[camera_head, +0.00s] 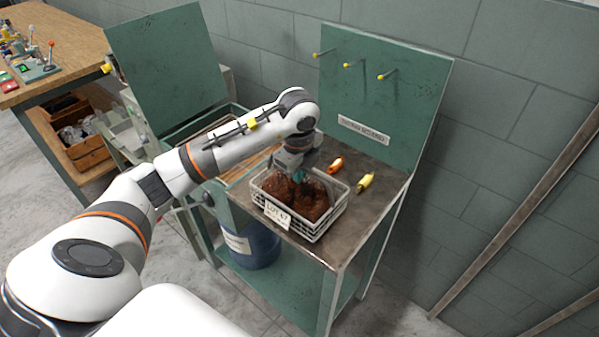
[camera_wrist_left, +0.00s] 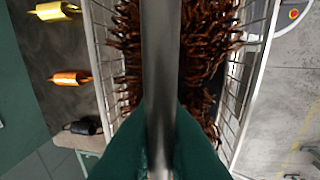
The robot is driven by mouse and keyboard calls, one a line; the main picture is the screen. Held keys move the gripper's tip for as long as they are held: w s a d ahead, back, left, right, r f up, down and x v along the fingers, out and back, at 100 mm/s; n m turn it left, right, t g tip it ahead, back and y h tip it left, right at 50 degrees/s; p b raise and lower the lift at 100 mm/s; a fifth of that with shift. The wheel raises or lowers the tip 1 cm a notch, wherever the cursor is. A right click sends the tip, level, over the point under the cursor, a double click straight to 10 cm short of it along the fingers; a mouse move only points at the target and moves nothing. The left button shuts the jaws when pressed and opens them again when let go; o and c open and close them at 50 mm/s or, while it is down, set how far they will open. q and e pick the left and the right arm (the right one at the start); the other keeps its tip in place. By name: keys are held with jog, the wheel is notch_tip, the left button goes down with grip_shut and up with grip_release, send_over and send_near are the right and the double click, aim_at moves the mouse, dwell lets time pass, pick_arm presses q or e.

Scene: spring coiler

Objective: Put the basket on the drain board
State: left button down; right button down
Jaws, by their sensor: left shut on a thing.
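The basket (camera_head: 318,232) is a pale wire basket full of rusty brown coiled parts, with a "LOT 47" tag on its front. It is at the front of the dark metal bench top, and I cannot tell whether it rests there or hangs just above. My left gripper (camera_head: 299,175) is over its middle. In the left wrist view the green fingers (camera_wrist_left: 160,130) are shut on the basket's flat grey handle (camera_wrist_left: 160,60), with basket wire (camera_wrist_left: 262,70) on both sides. A brownish slatted surface (camera_head: 238,179), perhaps the drain board, lies left of the basket, partly behind my arm.
An orange (camera_head: 335,165) and a yellow (camera_head: 365,183) small cylinder lie on the bench behind and right of the basket. A green back panel (camera_head: 385,100) with yellow-tipped pegs stands behind. A green tank with a raised lid (camera_head: 165,65) is left. A blue drum (camera_head: 250,245) stands below.

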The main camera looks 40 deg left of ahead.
pick_arm(q)
jog(key=shift+f, duration=0.4)
jog(key=shift+f, duration=0.15)
jog(key=c, duration=1.5)
grip_release()
